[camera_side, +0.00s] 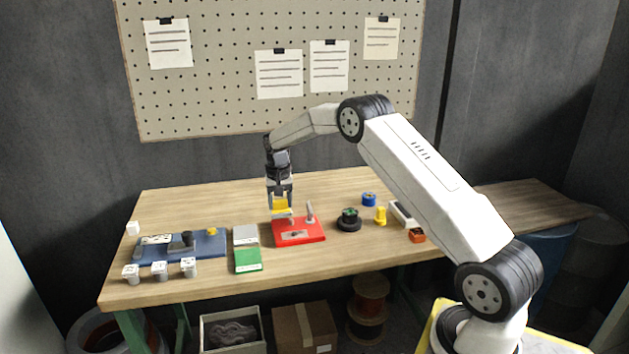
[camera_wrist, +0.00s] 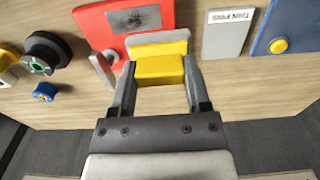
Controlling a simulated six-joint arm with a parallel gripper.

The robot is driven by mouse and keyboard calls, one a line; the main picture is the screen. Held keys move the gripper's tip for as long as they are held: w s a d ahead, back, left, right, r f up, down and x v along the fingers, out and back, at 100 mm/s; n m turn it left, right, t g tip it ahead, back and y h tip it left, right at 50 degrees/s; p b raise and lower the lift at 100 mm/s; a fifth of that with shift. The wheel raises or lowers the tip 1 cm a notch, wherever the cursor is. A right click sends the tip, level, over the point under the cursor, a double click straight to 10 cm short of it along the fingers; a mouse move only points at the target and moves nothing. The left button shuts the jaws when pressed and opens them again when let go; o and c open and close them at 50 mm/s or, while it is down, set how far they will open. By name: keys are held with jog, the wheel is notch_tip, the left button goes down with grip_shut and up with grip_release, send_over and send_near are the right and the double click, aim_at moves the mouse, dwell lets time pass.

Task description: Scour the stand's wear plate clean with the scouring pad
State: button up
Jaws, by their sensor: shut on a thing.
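My gripper (camera_side: 280,205) is shut on the scouring pad, a yellow block (camera_side: 281,203) with a pale layer along its lower side. In the wrist view the pad (camera_wrist: 160,70) sits between both fingers (camera_wrist: 158,82). The red stand (camera_side: 315,237) lies below, and the pad is over its back left part. The grey wear plate (camera_side: 295,235) on the stand carries a dark mark, which also shows on the plate in the wrist view (camera_wrist: 134,18). I cannot tell for sure whether the pad touches the stand; it appears slightly above it.
A grey post (camera_side: 309,211) rises from the stand, right of the pad. A grey plate (camera_side: 245,235) and green box (camera_side: 248,261) lie left, beyond them a blue tray (camera_side: 215,240). A black round part (camera_side: 349,220) and yellow piece (camera_side: 380,215) stand right.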

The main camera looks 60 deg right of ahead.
jog(key=shift+f, duration=3.15)
jog(key=shift+s+d+f, duration=0.15)
jog(key=shift+f, duration=0.8)
jog(key=shift+s+d, duration=2.45)
jog(key=shift+s, duration=0.05)
jog(key=shift+w+a, duration=2.5)
jog(key=shift+w+a+r, duration=0.15)
jog(key=shift+w, duration=0.05)
jog(key=shift+r, duration=4)
